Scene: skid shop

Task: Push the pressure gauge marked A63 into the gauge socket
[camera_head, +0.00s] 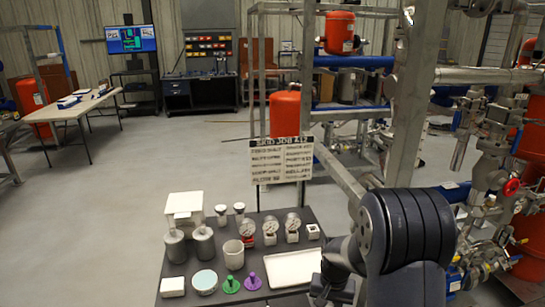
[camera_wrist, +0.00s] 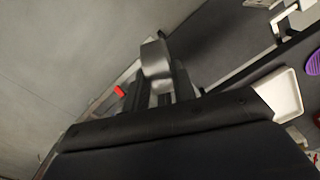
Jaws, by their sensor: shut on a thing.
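My gripper (camera_wrist: 163,92) is shut on a smooth grey metal thing (camera_wrist: 155,58) in the wrist view. Its dial and any marking are hidden, so I cannot tell whether it is gauge A63. In the head view my gripper (camera_head: 326,291) is low at the tray's right end, partly hidden by my arm. Three round-faced gauges (camera_head: 248,230), (camera_head: 270,230) and (camera_head: 292,226) stand upright in a row on the dark table; the left one has red on it. I cannot read their marks. I cannot make out the gauge socket.
The dark table (camera_head: 215,290) also holds a white tray (camera_head: 294,268), a small white block (camera_head: 313,232), grey cylinders (camera_head: 204,243), a cup (camera_head: 233,254), and green (camera_head: 231,284) and purple (camera_head: 253,281) pieces. A sign (camera_head: 281,161) stands behind.

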